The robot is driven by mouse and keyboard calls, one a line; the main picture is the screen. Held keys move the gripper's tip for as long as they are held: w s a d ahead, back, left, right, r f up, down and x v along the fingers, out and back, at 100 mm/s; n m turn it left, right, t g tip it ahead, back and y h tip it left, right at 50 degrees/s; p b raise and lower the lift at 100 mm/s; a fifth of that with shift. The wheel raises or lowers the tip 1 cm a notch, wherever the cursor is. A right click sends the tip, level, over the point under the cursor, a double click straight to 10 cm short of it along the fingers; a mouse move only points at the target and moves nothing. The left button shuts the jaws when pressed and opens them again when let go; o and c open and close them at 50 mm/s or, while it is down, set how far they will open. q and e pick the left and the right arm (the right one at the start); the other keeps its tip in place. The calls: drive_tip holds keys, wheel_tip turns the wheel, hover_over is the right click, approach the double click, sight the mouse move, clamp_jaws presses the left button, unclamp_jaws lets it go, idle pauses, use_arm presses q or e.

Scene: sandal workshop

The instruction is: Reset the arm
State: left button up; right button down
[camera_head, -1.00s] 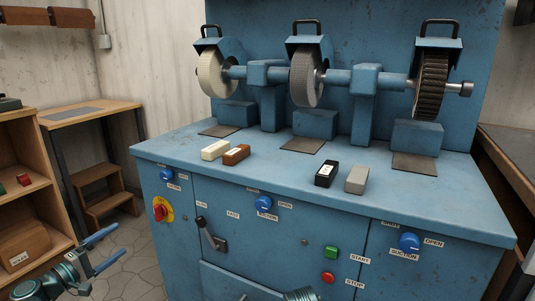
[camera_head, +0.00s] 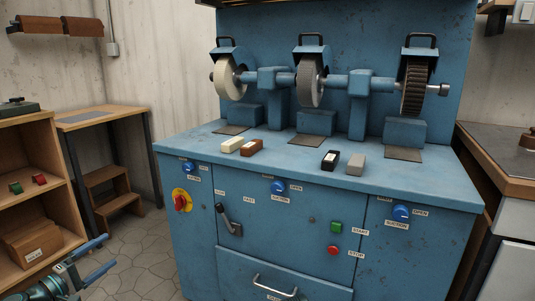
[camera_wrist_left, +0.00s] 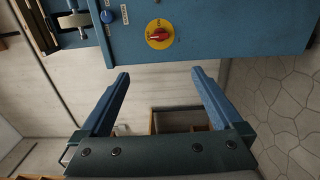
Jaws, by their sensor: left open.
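My left gripper (camera_head: 101,260) is at the lower left of the head view, in front of the wooden shelf and left of the blue machine. Its blue fingers are spread with nothing between them. In the left wrist view the open fingers (camera_wrist_left: 158,98) show apart, with the blue machine cabinet (camera_wrist_left: 215,30) and its red and yellow switch (camera_wrist_left: 160,34) beyond them. My right gripper is not in view.
The blue grinding machine (camera_head: 330,178) fills the middle, with wheels and several small blocks on top. A wooden shelf (camera_head: 62,195) stands left, a small table (camera_head: 125,113) behind it. A bench (camera_head: 495,160) is at right. Tiled floor (camera_head: 140,250) lies open between shelf and machine.

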use_arm(q)
drive_tip(key=w+d+f+m+g+h+p, duration=0.15)
drive_tip(key=d+f+m+g, duration=0.3)
drive_tip(key=d, duration=0.85)
drive_tip(key=d+f+m+g+h+p, duration=0.1)
drive_tip(key=d+f+m+g+p, duration=0.25)
drive_tip(key=d, duration=0.95)
drive_tip(key=s+d+f+m+g+y+p, duration=0.2)
drive_tip(key=s+d+m+g+y, duration=0.25)
drive_tip(key=s+d, duration=0.35)
drive_tip(key=s+d+f+m+g+y+p, duration=0.2)
drive_tip(key=s+d+f+m+g+y, duration=0.15)
drive_tip(key=s+d+m+y, duration=0.35)
wheel_tip(320, 180, up, 39)
drive_tip(key=d+n+h+p, duration=0.1)
drive_tip(key=n+p, duration=0.1)
drive_tip(key=p, duration=3.6)
drive_tip(key=shift+s+d+g, duration=0.15)
drive_tip(key=shift+s+g, duration=0.25)
drive_tip(key=shift+s, duration=0.05)
drive_tip(key=shift+f, duration=0.15)
